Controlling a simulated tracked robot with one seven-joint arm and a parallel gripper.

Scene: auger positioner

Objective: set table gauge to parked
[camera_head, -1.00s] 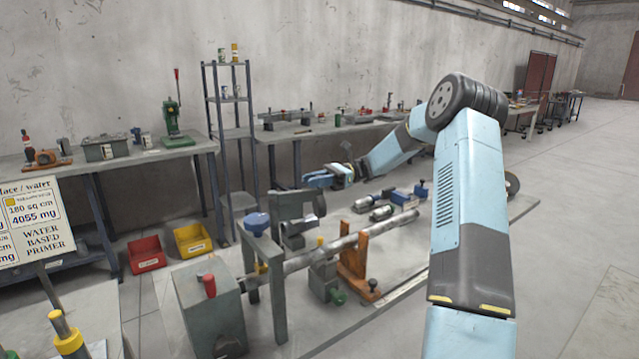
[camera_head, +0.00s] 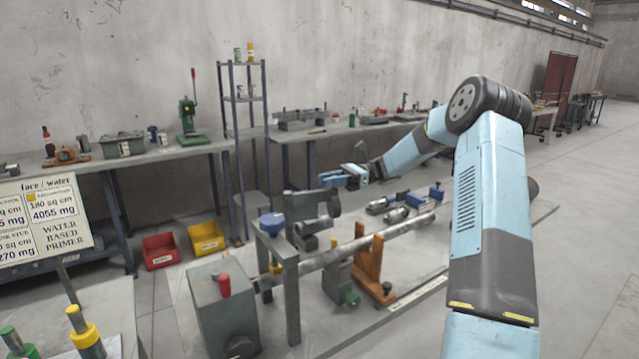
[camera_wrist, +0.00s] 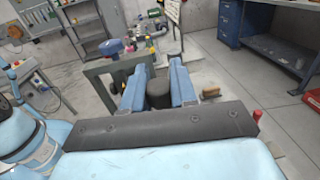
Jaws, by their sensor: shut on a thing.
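My gripper (camera_head: 335,180) is at the end of my arm, above the right end of the grey fixture (camera_head: 308,208) in the head view. In the wrist view its two blue fingers (camera_wrist: 158,84) stand on either side of a dark round knob (camera_wrist: 158,95) and are shut on it. The knob's lower part is hidden by the dark gripper body. No label shows which part is the table gauge, and I cannot read any setting. A grey frame with a blue cap (camera_head: 271,222) stands to the left of my gripper.
A long metal shaft (camera_head: 340,255) runs through the machine, past an orange bracket (camera_head: 372,265). A grey box with a red knob (camera_head: 222,305) stands at the front left. Red (camera_head: 160,251) and yellow (camera_head: 206,237) bins lie behind. The floor at right is open.

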